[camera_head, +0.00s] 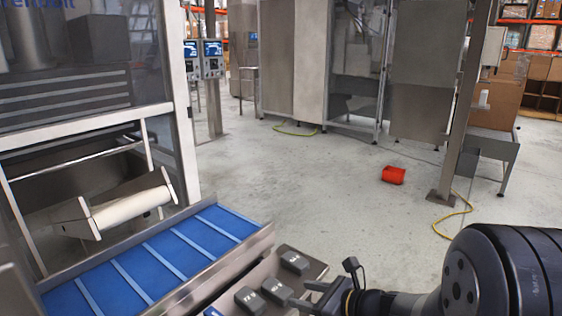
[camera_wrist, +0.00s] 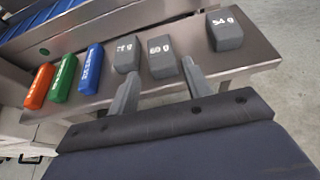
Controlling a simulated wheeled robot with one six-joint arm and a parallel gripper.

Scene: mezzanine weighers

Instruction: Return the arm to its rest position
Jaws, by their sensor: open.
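My gripper (camera_wrist: 160,68) is open over the front of a steel shelf (camera_wrist: 262,53), its two fingers pointing at the grey blocks. A grey block marked 54 g (camera_wrist: 225,30) stands apart to the right. In the head view my arm comes in from the lower right, and the gripper (camera_head: 308,294) is beside the grey blocks.
A red bin (camera_head: 393,175) and a yellow cable (camera_head: 456,222) lie on the floor near a post (camera_head: 462,120).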

